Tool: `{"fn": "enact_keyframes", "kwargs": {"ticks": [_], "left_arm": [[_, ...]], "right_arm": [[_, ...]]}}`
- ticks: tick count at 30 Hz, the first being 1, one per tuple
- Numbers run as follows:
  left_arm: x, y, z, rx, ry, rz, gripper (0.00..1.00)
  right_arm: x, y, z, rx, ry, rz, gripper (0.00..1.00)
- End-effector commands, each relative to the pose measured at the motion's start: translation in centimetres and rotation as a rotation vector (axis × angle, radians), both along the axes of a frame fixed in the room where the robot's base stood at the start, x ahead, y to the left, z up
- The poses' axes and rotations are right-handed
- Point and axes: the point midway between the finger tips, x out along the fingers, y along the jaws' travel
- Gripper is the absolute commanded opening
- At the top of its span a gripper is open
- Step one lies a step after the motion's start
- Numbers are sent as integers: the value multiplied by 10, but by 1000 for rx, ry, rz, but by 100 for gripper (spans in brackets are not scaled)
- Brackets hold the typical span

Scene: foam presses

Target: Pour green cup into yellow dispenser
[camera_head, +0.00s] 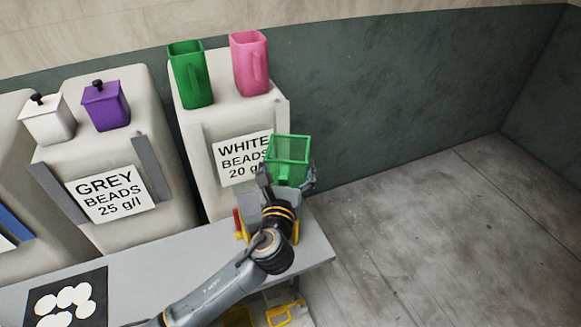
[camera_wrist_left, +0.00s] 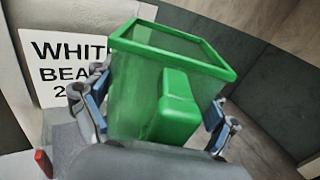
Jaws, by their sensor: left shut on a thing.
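A green cup (camera_head: 289,150) is held up in front of the white-beads container. Its square rim and open top show in the head view, and it also shows close up in the left wrist view (camera_wrist_left: 165,85). I cannot tell what is inside it. My left gripper (camera_head: 287,176) is shut on it; in the left wrist view the fingers (camera_wrist_left: 152,115) press on two opposite sides. Yellow parts (camera_head: 285,314) show below the table edge, and others show beside my wrist; I cannot tell which belong to the yellow dispenser. My right gripper is not in view.
A second green cup (camera_head: 191,75) and a pink cup (camera_head: 250,63) stand on the white-beads container (camera_head: 210,135). Purple (camera_head: 105,107) and white (camera_head: 46,120) lidded pots stand to the left. The grey table (camera_head: 140,270) holds a black card (camera_head: 65,300). Open floor lies right.

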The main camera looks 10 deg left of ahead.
Motion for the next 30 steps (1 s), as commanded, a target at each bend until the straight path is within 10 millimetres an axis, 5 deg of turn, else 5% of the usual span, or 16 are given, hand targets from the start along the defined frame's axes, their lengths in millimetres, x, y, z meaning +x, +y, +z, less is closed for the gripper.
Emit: {"fn": "enact_keyframes", "kwargs": {"ticks": [30], "left_arm": [[0,1,31,8,0,1,53]], "right_arm": [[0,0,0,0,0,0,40]]}}
